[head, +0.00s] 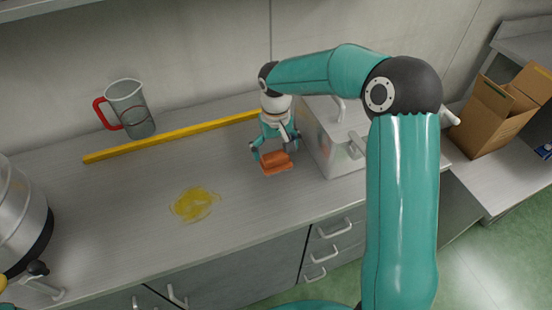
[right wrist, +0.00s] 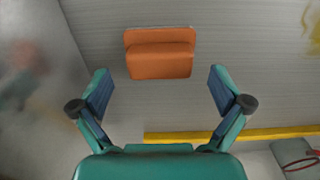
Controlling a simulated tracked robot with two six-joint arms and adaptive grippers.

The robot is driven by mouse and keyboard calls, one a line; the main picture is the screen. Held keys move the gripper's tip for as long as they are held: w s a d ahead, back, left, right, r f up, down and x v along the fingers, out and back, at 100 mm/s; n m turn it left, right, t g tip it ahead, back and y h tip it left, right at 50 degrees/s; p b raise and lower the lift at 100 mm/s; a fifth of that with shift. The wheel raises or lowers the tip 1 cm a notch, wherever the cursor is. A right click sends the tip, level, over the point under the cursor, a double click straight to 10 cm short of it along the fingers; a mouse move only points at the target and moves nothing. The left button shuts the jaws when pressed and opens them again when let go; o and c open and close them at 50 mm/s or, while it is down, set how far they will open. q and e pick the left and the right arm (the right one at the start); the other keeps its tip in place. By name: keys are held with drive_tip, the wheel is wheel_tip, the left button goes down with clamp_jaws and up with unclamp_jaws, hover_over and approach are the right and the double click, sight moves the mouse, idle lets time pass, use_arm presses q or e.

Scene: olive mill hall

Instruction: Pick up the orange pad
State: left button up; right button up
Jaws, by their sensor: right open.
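The orange pad (head: 278,167) lies on the grey worktop, just left of the steel box. It has a raised, ridge-like upper part. In the right wrist view the pad (right wrist: 160,55) shows whole, ahead of my fingertips and between their lines. My right gripper (head: 275,151) is above the pad, pointing down, and partly covers it in the head view. In the right wrist view the right gripper (right wrist: 160,80) has its fingers spread wide, with nothing between them. I cannot tell the exact height above the pad. My left gripper is not in view.
The steel lidded box (head: 325,142) stands close to the right of the pad. A yellow strip (head: 170,137) lies behind, near a jug (head: 130,108) with a red handle. A yellow spill (head: 194,204) is at front left. A steel vessel (head: 18,215) stands far left, a cardboard box (head: 490,120) right.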

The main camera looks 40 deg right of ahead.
sight(276, 155)
drive_tip(key=shift+f, duration=1.5)
drive_tip(key=c, duration=1.2)
drive_tip(key=shift+r, duration=0.15)
wheel_tip(276, 155, up, 20)
drive_tip(key=shift+f, duration=0.1)
drive_tip(key=o, duration=0.5)
drive_tip(key=c, duration=0.3)
drive_tip(key=shift+f, duration=0.15)
drive_tip(key=shift+c, duration=0.2)
